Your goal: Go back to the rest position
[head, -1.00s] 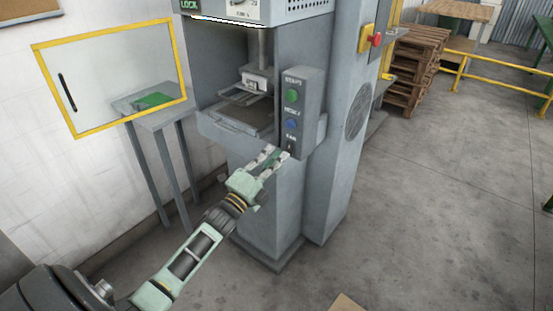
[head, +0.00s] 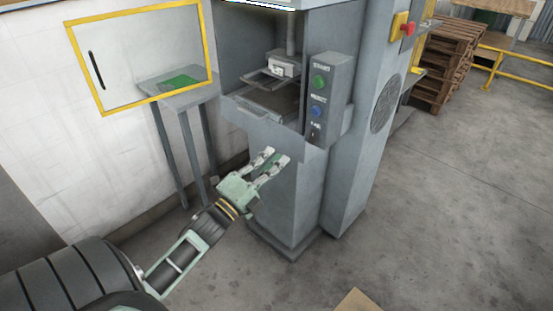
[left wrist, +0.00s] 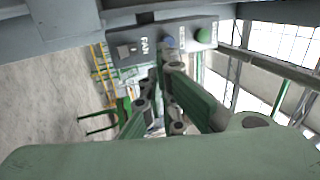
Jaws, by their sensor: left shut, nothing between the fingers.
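My left gripper (head: 275,158) is in the middle of the head view, on an arm coming in from the lower left. It is shut with nothing held. It is in front of the grey machine (head: 290,195), below the machine's work opening and lower left of its control box (head: 327,97). I cannot see my right gripper.
A yellow-framed clear door (head: 140,58) stands open at the left. Behind it is a small grey table (head: 190,98) with a green item (head: 180,82). Pallets (head: 447,60) and a yellow rail (head: 520,55) are at the back right. The floor (head: 450,210) at the right is clear.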

